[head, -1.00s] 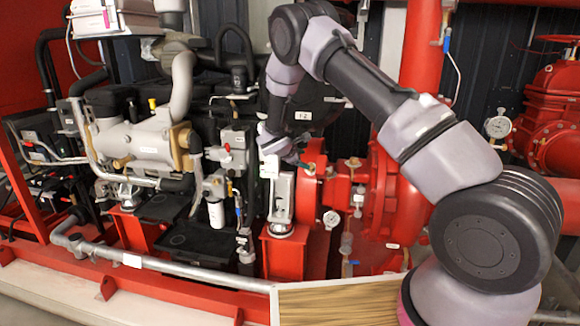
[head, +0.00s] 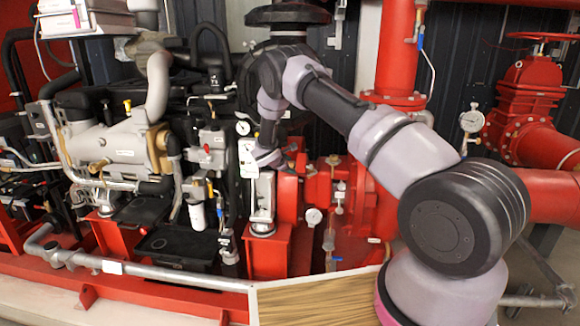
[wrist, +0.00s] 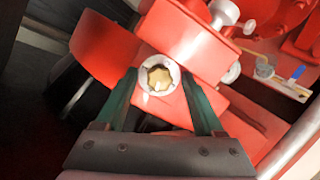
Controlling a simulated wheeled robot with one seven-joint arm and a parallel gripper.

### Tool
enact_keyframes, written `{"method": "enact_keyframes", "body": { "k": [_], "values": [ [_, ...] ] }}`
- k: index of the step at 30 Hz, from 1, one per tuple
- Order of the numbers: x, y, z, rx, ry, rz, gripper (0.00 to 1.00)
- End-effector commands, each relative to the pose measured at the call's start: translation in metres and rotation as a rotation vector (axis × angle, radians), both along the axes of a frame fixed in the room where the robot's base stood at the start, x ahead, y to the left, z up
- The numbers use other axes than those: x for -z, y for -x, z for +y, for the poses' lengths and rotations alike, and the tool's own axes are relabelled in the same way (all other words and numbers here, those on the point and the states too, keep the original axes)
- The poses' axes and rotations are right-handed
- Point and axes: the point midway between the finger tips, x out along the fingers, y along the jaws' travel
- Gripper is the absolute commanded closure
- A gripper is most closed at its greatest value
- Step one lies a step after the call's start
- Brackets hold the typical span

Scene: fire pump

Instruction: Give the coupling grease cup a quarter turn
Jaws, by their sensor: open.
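The coupling grease cup (wrist: 158,77) looks like a small brass, star-shaped knob set in a pale round ring on a red housing (wrist: 195,40). It shows in the wrist view, just above the middle. My gripper (wrist: 159,80) is open. Its two green fingers stand left and right of the cup, with the cup between their tips in the picture. I see no finger touching it, and how far the tips are from it in depth I cannot tell. In the head view my gripper is by the red coupling housing (head: 289,200), and its fingers and the cup are not clear.
A grey engine (head: 115,145) stands left of the coupling, and a red pump casing (head: 365,205) right of it. A pressure gauge (head: 313,217) sits close by on the right. In the wrist view, red blocks and a pale fitting (wrist: 224,14) crowd the area above the fingers.

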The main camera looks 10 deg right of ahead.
Motion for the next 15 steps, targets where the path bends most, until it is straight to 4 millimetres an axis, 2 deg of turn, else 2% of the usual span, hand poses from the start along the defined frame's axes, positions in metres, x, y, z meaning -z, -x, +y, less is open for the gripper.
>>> {"method": "enact_keyframes", "body": {
  "k": [5, 8, 9, 11, 15],
  "values": [
    [-0.0002, 0.0000, 0.0002, 0.000, 0.000, 0.000, 0.30],
    [-0.0004, 0.0000, 0.0004, 0.000, 0.000, 0.000, 0.65],
    [-0.0004, 0.0000, 0.0004, 0.000, 0.000, 0.000, 0.80],
    [-0.0004, 0.0000, 0.0004, 0.000, 0.000, 0.000, 1.00],
    [-0.0007, -0.0001, 0.0004, 0.011, -0.011, -0.004, 1.00]
  ]
}}
